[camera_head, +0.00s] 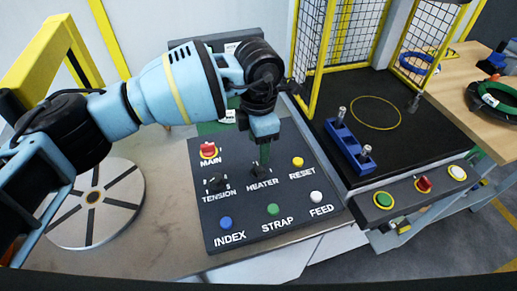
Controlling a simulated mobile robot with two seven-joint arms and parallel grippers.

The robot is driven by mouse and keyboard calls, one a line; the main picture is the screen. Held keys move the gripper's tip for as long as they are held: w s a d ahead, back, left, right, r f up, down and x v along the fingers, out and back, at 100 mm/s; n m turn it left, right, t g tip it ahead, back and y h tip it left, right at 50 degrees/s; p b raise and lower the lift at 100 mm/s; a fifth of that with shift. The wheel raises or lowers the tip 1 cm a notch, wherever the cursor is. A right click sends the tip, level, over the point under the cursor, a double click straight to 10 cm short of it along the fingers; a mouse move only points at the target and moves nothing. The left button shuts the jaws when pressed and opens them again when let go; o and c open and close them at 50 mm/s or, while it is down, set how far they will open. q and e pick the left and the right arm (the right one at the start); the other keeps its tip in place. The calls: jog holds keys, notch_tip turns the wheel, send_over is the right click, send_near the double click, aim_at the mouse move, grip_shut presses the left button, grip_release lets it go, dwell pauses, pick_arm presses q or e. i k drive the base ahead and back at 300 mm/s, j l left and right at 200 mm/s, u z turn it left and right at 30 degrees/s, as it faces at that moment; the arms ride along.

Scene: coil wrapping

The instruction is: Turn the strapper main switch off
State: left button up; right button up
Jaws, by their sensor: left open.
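The strapper control panel (239,192) is a dark sloped box with labelled controls. The main switch (208,150) is a red knob on a yellow base at the panel's upper left, above the label MAIN. My left gripper (265,150) is over the upper middle of the panel, right of the main switch and above the HEATER knob (258,170). It points down and is apart from the main switch. Its fingers are small and partly hidden in this view, and nothing shows between them. My right gripper is not in view.
The TENSION knob (216,184) and the RESET button (298,161) are close by. INDEX, STRAP and FEED buttons line the front. A round slotted turntable (97,205) lies left. A yellow mesh fence (345,35) and black platform with a blue fixture (350,148) stand right.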

aim_at(208, 150)
jog(key=k, duration=1)
